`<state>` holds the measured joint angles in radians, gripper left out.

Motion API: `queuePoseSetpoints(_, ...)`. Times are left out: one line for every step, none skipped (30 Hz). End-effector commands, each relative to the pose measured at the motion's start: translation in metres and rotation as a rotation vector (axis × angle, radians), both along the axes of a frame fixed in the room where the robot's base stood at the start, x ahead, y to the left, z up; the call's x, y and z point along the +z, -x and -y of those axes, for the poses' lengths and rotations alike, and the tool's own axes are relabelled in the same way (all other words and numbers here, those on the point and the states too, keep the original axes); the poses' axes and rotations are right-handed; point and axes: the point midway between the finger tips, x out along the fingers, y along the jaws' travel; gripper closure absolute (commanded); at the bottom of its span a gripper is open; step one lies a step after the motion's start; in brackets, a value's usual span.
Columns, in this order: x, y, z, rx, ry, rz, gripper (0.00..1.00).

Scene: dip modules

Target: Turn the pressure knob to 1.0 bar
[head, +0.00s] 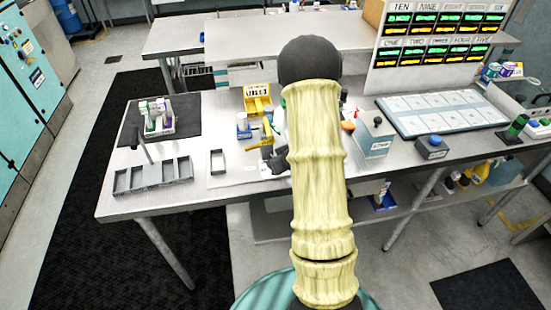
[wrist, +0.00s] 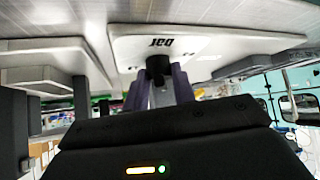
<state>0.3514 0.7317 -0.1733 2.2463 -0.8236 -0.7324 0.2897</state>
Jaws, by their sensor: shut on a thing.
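In the wrist view, a small dark knob (wrist: 158,66) stands out from a white panel (wrist: 205,45). The panel carries the word "bar", which reads upside down in this view. My gripper (wrist: 158,80) has its two purple-grey fingers closed around the knob from either side. No scale or pointer can be read, so the knob's setting cannot be told. In the head view, my cream-sleeved arm stands across the middle of the bench and hides the knob and much of its surroundings.
The steel bench (head: 215,120) holds a grey sectioned tray (head: 153,177) and a tube rack (head: 155,122) at left. A yellow stand (head: 257,98) is near my arm. At right are a grey box (head: 375,134), a blue-button box (head: 433,147) and a wide white panel (head: 440,112).

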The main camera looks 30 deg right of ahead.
Motion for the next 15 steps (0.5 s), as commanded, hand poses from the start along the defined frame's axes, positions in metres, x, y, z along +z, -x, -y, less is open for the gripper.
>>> queuePoseSetpoints(0.0058,0.0001,0.002,0.04,-0.003,-0.001,0.97)
queuePoseSetpoints(0.0059,0.0004,0.0026,0.066,-0.003,-0.002,0.97)
queuePoseSetpoints(0.0068,0.0,0.003,0.103,-0.003,-0.001,0.97)
queuePoseSetpoints(0.0068,-0.0001,0.003,0.131,-0.003,-0.002,0.97)
queuePoseSetpoints(0.0073,-0.0001,0.0034,0.158,-0.004,-0.001,0.97)
queuePoseSetpoints(0.0074,-0.0005,0.0035,0.194,-0.004,-0.001,0.97)
queuePoseSetpoints(0.0077,-0.0006,0.0035,0.221,-0.004,-0.001,0.97)
queuePoseSetpoints(0.0076,-0.001,0.0039,0.247,-0.004,-0.001,0.97)
queuePoseSetpoints(0.0077,-0.0011,0.004,0.28,-0.003,-0.001,0.97)
queuePoseSetpoints(0.0074,-0.0011,0.0045,0.304,-0.003,-0.001,0.97)
queuePoseSetpoints(0.0074,-0.0012,0.0046,0.327,-0.002,0.0,0.97)
queuePoseSetpoints(0.007,-0.0017,0.0045,0.357,-0.002,0.0,0.97)
queuePoseSetpoints(0.0069,-0.0019,0.0046,0.377,-0.002,0.0,0.97)
queuePoseSetpoints(0.0066,-0.0023,0.0049,0.396,-0.002,0.002,0.97)
queuePoseSetpoints(0.0059,-0.0021,0.0049,0.419,-0.003,0.001,0.97)
